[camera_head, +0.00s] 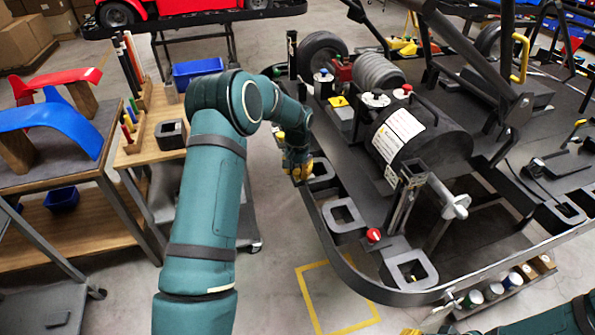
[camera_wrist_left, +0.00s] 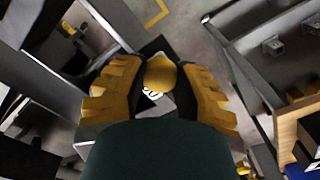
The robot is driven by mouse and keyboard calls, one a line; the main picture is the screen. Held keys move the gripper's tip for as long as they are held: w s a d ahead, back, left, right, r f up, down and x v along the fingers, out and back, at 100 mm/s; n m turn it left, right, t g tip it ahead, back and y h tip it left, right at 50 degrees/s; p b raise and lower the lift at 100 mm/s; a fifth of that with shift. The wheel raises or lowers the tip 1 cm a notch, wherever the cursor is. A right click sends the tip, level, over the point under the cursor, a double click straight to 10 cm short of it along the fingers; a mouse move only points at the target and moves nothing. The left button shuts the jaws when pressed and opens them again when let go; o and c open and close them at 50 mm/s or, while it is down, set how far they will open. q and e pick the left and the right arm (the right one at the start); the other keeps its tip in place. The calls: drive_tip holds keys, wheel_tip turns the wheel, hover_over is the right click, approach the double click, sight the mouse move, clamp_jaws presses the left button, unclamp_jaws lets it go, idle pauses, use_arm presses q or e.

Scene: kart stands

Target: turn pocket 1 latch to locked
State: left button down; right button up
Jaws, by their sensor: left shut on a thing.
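My left gripper (camera_head: 300,172) is at the near left edge of the kart stand, beside a grey square pocket (camera_head: 343,214). In the left wrist view its yellow fingers (camera_wrist_left: 160,90) are closed around a yellow rounded knob (camera_wrist_left: 161,74), with a small white dark-marked label below it. The knob appears to be the latch; its locked or unlocked position cannot be told. Another pocket (camera_head: 408,270) lies further along the edge. Pocket numbers are not readable. Only yellow tips of my right gripper (camera_head: 410,331) show at the bottom edge.
The black stand tray (camera_head: 345,268) carries a dark cylinder (camera_head: 425,138) and a red knob (camera_head: 373,235). Wooden tables (camera_head: 150,158) stand at left. A yellow floor square (camera_head: 345,329) lies on open floor. Small cans (camera_head: 493,291) sit at the lower right.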

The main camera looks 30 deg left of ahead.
sight(297, 171)
use_arm(q)
drive_tip(key=shift+s+f, duration=0.1)
drive_tip(key=shift+f, duration=0.05)
idle(0.3)
drive_tip(key=c, duration=0.6)
unclamp_jaws()
wheel_tip(297, 171, up, 12)
idle(0.3)
